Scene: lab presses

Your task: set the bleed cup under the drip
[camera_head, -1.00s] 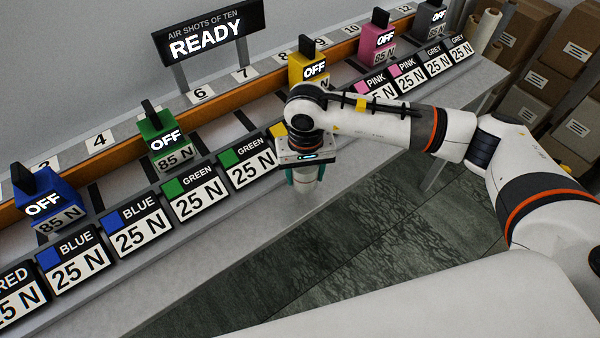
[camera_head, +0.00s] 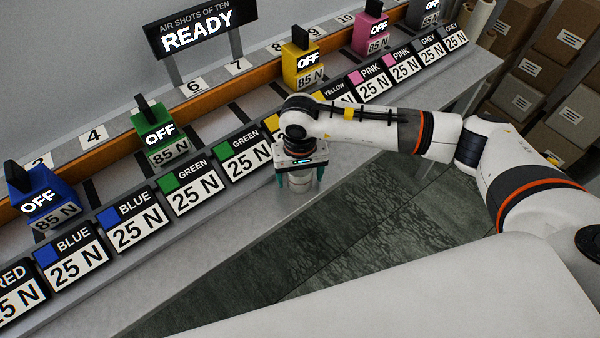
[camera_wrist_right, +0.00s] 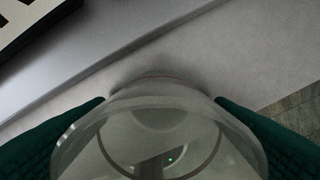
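The bleed cup (camera_wrist_right: 160,140) is a clear, round-rimmed cup. It fills the lower middle of the right wrist view, with the pale bench top around and beyond its base. My right gripper (camera_head: 300,182) points down at the bench's front edge, and its green fingers lie along both sides of the cup. They appear closed against it. In the head view the cup shows as a pale shape between the fingers. I cannot tell whether its base touches the bench. The drip is not clearly seen. My left gripper is not in view.
A READY sign (camera_head: 205,32) stands behind. Cardboard boxes (camera_head: 540,70) are stacked at the right.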

